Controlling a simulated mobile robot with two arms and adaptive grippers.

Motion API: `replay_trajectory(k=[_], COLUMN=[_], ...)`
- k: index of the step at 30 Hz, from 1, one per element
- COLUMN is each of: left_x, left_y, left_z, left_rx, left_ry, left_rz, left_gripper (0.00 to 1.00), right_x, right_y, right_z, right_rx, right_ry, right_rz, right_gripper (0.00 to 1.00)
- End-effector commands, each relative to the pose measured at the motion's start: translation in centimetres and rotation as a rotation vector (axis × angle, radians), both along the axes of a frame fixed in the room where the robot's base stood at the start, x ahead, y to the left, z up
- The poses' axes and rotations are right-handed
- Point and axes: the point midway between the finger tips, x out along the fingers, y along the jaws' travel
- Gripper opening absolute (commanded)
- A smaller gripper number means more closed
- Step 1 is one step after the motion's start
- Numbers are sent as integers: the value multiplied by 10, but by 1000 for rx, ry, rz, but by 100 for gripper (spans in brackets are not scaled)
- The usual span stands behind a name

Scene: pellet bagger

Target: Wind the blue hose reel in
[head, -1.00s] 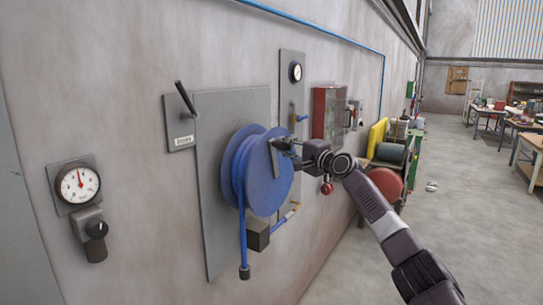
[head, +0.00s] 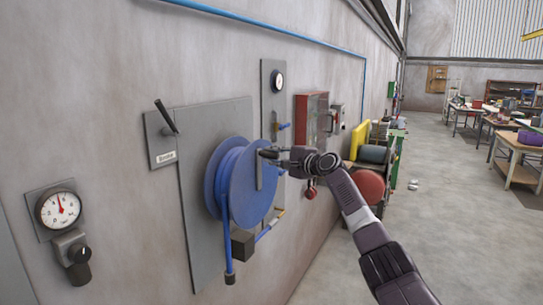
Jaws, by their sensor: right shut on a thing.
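The blue hose reel (head: 238,183) is mounted on a grey plate (head: 197,232) on the wall, left of the middle in the head view. A blue hose (head: 227,247) hangs down from its left side to a dark end piece. A grey crank arm (head: 260,171) lies across the reel's face. My right gripper (head: 268,154) comes in from the right and is shut at the upper end of this crank, on its handle. The handle itself is mostly hidden by the fingers. My left gripper is not in view.
A lever (head: 166,115) on a small labelled plate is left of the reel, and a gauge (head: 59,209) is further left. A red-framed box (head: 312,120) and a cart with a red drum (head: 368,187) stand beyond my right arm.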

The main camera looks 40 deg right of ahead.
Motion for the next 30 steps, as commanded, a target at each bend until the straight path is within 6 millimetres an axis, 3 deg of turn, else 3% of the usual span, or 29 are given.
replay_trajectory(k=[1, 2, 6, 19, 30], left_x=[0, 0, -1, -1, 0], left_y=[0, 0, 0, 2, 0], left_z=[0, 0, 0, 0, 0], left_rx=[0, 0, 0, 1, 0], left_ry=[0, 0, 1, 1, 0], left_rz=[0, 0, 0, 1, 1], left_gripper=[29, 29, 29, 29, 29], right_x=[-1, -1, -1, -7, -52], right_y=[-3, -3, -2, -3, -4], right_z=[4, 4, 3, 1, 3], right_rx=[0, 0, 0, -3, -4], right_ry=[-9, -9, -7, -2, 0], right_rz=[-8, -8, -6, -4, -5], right_gripper=[0, 22, 36, 36, 36])
